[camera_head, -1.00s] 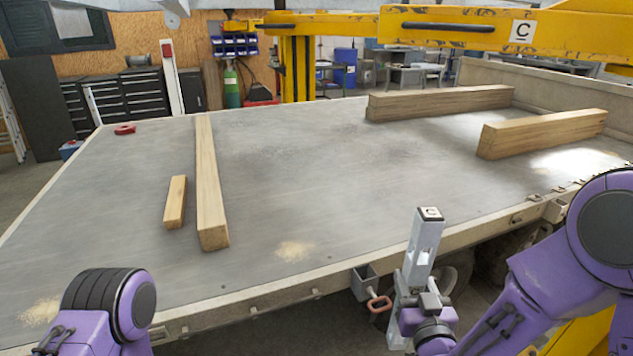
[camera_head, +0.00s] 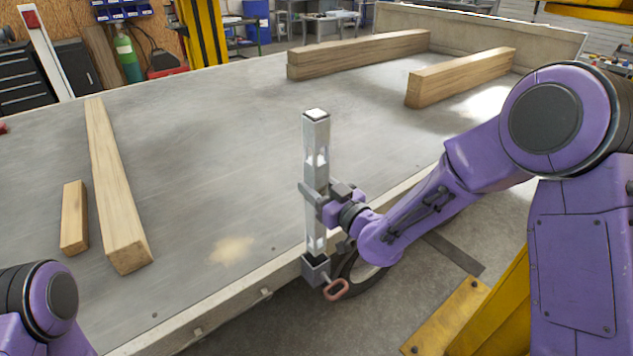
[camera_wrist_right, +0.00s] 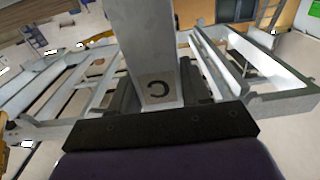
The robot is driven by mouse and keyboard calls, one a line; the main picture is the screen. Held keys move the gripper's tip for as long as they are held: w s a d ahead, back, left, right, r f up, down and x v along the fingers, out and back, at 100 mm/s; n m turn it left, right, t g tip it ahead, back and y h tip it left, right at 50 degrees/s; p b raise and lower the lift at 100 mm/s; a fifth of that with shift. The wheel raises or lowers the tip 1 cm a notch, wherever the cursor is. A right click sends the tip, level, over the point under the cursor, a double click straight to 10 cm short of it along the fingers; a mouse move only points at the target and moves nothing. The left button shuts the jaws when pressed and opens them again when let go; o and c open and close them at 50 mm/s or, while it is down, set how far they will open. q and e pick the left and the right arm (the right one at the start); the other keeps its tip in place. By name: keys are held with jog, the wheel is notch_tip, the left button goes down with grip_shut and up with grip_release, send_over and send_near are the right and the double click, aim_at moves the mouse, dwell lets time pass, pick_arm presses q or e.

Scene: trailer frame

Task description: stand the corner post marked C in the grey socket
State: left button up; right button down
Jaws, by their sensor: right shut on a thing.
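The corner post (camera_head: 316,140) is a pale grey square bar, standing about upright in the head view. My right gripper (camera_head: 322,200) is shut around its middle. The mark C shows on the post (camera_wrist_right: 158,88) in the right wrist view; its top looks washed out in the head view. The grey socket (camera_head: 315,271) is on the trailer's near side edge. The post's lower end lines up with the socket's mouth; I cannot tell whether it is inside or just above. My left arm shows at the lower left, its gripper out of view.
A red-handled pin (camera_head: 337,290) sticks out beside the socket. A long beam (camera_head: 115,190) and a short block (camera_head: 74,218) lie on the trailer deck (camera_head: 210,170) at left. Two more beams (camera_head: 360,53) (camera_head: 460,77) lie at the back right. The middle deck is clear.

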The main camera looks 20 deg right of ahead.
jog(key=shift+a+f, duration=0.15)
jog(key=shift+f, duration=0.3)
jog(key=b, duration=0.4)
send_over(321, 229)
jog(key=w, duration=0.2)
notch_tip(321, 229, down, 4)
jog(key=f, duration=0.1)
jog(key=shift+w+a+f+b, duration=0.25)
jog(key=shift+a+f+b, duration=0.1)
jog(key=shift+f+b, duration=0.15)
notch_tip(321, 229, down, 6)
jog(key=b, duration=0.5)
jog(key=shift+r, duration=0.1)
jog(key=shift+c, duration=2.2)
grip_release()
jog(key=shift+s+r, duration=0.1)
